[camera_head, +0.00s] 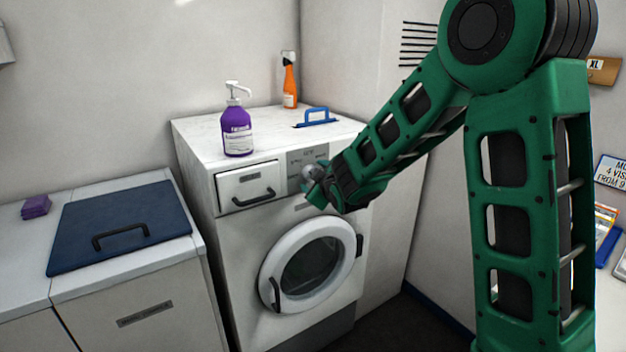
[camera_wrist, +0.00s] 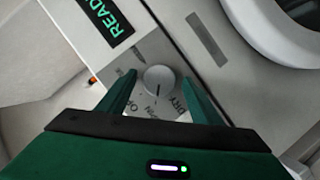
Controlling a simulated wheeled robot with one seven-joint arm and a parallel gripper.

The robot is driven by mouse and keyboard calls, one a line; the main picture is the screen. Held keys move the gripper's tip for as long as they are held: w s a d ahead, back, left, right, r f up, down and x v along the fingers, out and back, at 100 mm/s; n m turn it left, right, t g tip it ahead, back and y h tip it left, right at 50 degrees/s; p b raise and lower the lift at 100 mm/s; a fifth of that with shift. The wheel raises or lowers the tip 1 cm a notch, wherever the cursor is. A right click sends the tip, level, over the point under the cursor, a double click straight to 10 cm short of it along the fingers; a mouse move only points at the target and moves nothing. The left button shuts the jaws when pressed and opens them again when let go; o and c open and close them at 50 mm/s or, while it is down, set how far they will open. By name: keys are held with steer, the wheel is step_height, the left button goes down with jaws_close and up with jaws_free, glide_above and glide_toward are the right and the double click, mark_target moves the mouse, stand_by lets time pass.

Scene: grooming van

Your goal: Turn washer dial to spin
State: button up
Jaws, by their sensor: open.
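The washer (camera_head: 240,235) is the white front-loading machine in the middle of the head view. Its dial (camera_wrist: 159,80) is a round light-grey knob in the wrist view, with printed labels around it, among them "DRY" and a partly hidden one ending in "PIN". I cannot tell clearly which label the dial points to. My gripper (camera_wrist: 158,76) is open, with one green finger on each side of the dial. A gap shows between the dial and each finger. In the head view my gripper (camera_head: 318,186) is at the control panel and covers part of it.
A display (camera_wrist: 108,22) reading "READ…" is beside the dial. A drawer (camera_head: 243,177) with a dark handle is left of the panel, and the round door (camera_head: 338,228) is below. A purple pump bottle (camera_head: 237,130) and an orange spray bottle (camera_head: 290,86) stand on top.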

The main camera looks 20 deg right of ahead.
steer(key=v, duration=1)
steer(key=shift+s, duration=0.35)
steer(key=s+d+f+m+g+h, duration=0.2)
steer(key=s+d+f+m+g, duration=0.15)
steer(key=s+d, duration=0.4)
steer(key=s+d+f+m+g+h, duration=0.2)
steer(key=s+d+m+g, duration=0.3)
steer(key=d, duration=0.4)
steer(key=s+f+m+g+y, duration=0.1)
steer(key=s+m+g+y, duration=0.2)
steer(key=s, duration=2.4)
steer(key=d+m+g, duration=0.1)
steer(key=m+g, duration=0.2)
steer(key=m, duration=0.1)
steer(key=shift+f+m+y, duration=0.3)
steer(key=shift+f+m, duration=0.05)
steer(key=shift+f, duration=0.05)
steer(key=shift+s, duration=0.1)
